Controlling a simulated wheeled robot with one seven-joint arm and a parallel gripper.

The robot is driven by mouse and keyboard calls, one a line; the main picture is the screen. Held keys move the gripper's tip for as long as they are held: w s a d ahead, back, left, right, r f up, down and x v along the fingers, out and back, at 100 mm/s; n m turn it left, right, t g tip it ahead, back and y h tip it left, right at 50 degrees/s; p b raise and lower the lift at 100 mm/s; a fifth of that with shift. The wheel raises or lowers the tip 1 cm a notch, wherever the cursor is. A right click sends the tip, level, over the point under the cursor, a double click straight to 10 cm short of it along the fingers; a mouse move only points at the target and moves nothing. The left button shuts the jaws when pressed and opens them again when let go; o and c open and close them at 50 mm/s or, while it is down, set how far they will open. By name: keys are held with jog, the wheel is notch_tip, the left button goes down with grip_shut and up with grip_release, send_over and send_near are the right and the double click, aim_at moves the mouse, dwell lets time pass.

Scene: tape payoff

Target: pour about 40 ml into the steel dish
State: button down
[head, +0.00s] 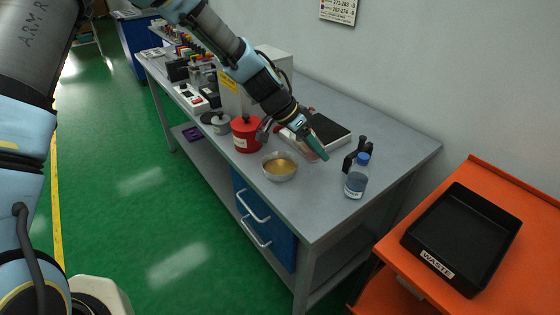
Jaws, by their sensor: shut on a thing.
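The steel dish (279,173) stands on the grey bench near its front edge, and amber liquid shows in it. My gripper (319,150) has teal fingers and is just to the right of the dish and behind it, low over the bench. It is shut on what looks like a clear glass vessel (309,157), seen only faintly beside the fingers. The vessel's contents and tilt are too small to tell. No stream of liquid can be made out.
A red can (245,134) stands left of the dish, and a dark-topped device (323,130) lies behind. A black waste tray (437,265) sits on the orange cart (520,190).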

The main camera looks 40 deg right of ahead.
jog(key=shift+s+d+f+t+y+p, duration=0.2)
jog(key=shift+d+t+y+p, duration=0.3)
jog(key=shift+t+y, duration=0.45)
jog(key=shift+s+d+f+t+y+p, duration=0.2)
jog(key=shift+d+t+y+p, duration=0.15)
jog(key=shift+t+y+p, duration=0.5)
jog(key=shift+d+f+t+y, duration=0.2)
jog(key=shift+f+t+y, duration=0.3)
jog(key=shift+f+y, duration=0.55)
dwell(1.4)
